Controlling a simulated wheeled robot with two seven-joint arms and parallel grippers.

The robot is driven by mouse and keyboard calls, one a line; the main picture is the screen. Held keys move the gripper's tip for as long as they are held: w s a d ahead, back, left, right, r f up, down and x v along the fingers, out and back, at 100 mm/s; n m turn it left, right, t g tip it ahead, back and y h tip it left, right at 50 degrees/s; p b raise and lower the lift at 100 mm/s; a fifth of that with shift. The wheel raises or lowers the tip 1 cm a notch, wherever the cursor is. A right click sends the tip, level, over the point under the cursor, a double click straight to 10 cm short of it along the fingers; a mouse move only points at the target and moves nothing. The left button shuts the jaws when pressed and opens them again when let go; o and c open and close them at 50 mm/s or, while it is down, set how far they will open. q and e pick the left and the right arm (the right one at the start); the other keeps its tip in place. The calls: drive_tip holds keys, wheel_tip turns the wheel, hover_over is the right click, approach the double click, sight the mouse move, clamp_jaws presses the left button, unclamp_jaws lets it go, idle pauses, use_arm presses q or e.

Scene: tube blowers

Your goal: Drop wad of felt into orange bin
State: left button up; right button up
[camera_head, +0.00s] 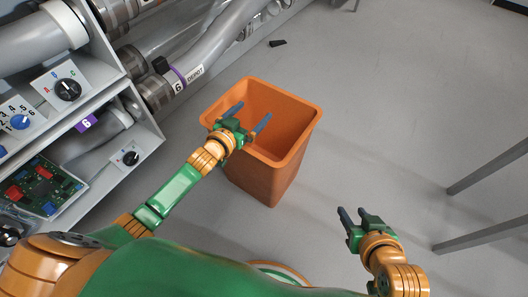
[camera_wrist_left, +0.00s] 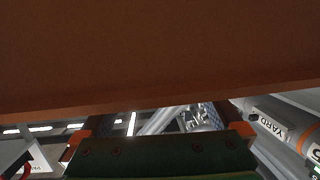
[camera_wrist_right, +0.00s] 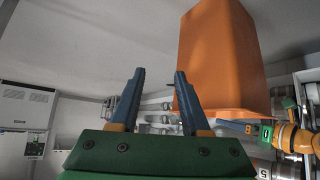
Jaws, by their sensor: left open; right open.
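The orange bin (camera_head: 268,165) stands upright on the floor with its mouth open toward me, and its visible inside looks empty. It also fills the top of the left wrist view (camera_wrist_left: 160,50) and shows in the right wrist view (camera_wrist_right: 220,55). My left gripper (camera_head: 252,112) is open, its fingers over the bin's mouth near the left rim, with nothing seen between them. My right gripper (camera_head: 351,210) is open and empty, right of the bin and apart from it; its spread fingers show in the right wrist view (camera_wrist_right: 158,72). I cannot make out a wad of felt.
A shelf unit with knobs and a circuit board (camera_head: 42,186) stands at the left. Large grey tubes (camera_head: 205,60) run behind the bin. A small dark object (camera_head: 277,43) lies on the floor beyond it. Metal legs (camera_head: 485,165) stand at the right. The floor between is clear.

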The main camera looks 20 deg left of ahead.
use_arm(q)
drive_tip(key=p+v, duration=0.2)
drive_tip(key=v, duration=0.3)
drive_tip(key=shift+w, duration=0.1)
use_arm(e)
drive_tip(key=s+d+f+g+h, duration=0.1)
drive_tip(key=s+d+f+g, duration=0.1)
drive_tip(key=s+f+g, duration=0.3)
drive_tip(key=s+f, duration=0.1)
drive_tip(key=s, duration=0.2)
drive_tip(key=shift+f, duration=0.3)
